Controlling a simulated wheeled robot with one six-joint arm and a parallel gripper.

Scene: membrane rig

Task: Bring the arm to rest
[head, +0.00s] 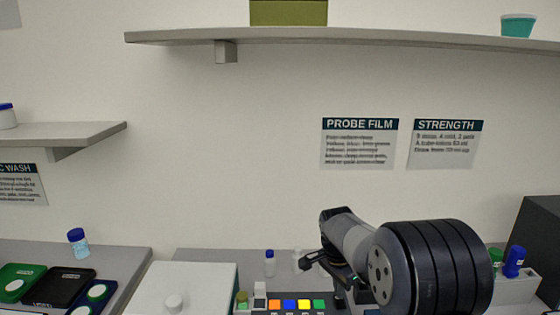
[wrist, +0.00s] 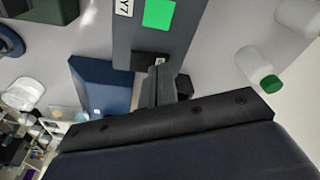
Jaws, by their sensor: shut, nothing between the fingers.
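My arm reaches over the bench (head: 200,254) in the right half of the head view, its large dark joint nearest the camera. My gripper (head: 308,262) is at the far end of the arm, small and partly hidden there. In the wrist view the fingers of my gripper (wrist: 158,82) are together with nothing held. Past the fingertips is a dark grey panel (wrist: 150,45) with a green square on it. A dark blue block (wrist: 100,85) is left of the fingers. I cannot tell whether the fingers touch anything.
A row of coloured squares (head: 290,304) lies below the gripper. A white box (head: 180,290) and a blue-capped vial (head: 269,264) are to its left. Capped tubes stand in a rack (head: 515,288) at right. A green-capped bottle (wrist: 258,70) lies right of the fingers. A shelf (head: 350,38) runs above.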

